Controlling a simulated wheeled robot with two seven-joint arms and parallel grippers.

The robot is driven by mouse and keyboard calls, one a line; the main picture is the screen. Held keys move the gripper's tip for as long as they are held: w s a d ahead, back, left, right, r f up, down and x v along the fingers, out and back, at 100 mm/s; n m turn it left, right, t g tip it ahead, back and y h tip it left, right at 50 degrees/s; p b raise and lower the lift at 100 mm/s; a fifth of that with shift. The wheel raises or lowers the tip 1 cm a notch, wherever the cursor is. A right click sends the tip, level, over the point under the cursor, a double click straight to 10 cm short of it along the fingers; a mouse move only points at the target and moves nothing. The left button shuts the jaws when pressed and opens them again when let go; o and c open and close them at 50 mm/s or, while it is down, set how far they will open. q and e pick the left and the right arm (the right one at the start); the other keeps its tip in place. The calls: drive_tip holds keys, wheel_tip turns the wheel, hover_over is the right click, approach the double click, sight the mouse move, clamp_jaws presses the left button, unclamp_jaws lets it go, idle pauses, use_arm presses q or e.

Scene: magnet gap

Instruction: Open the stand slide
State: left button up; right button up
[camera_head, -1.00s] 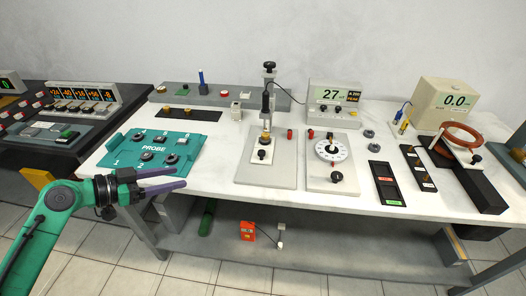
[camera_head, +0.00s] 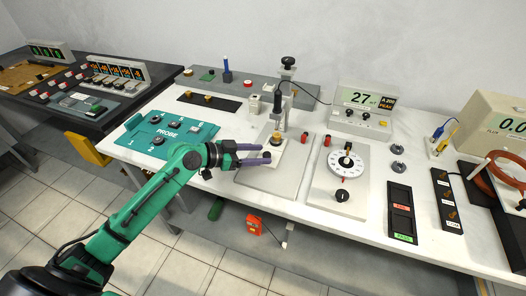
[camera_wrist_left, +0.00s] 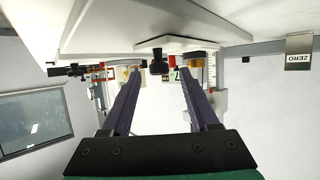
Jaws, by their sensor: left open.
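The stand has a grey base plate (camera_head: 257,181), an upright post with a black probe clamp (camera_head: 279,103) and a black top knob (camera_head: 288,62). A small pale slide plate (camera_head: 274,158) with a brass piece (camera_head: 277,139) sits on the base. My left gripper (camera_head: 268,153) is open at the front of the slide plate, low over the base, and partly hides it. In the left wrist view, a black knob (camera_wrist_left: 157,63) shows between the spread fingertips (camera_wrist_left: 159,76). I cannot tell if the fingers touch it. My right gripper is not in view.
The green probe tray (camera_head: 165,137) lies left of the stand. A dial plate (camera_head: 340,176) with a black knob stands close on the right. Two red posts (camera_head: 304,138) are between them. A meter (camera_head: 365,108) stands behind. The table's front edge runs below my arm.

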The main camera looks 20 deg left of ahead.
use_arm(q)
drive_tip(key=shift+x, duration=0.8)
clamp_jaws()
idle(0.8)
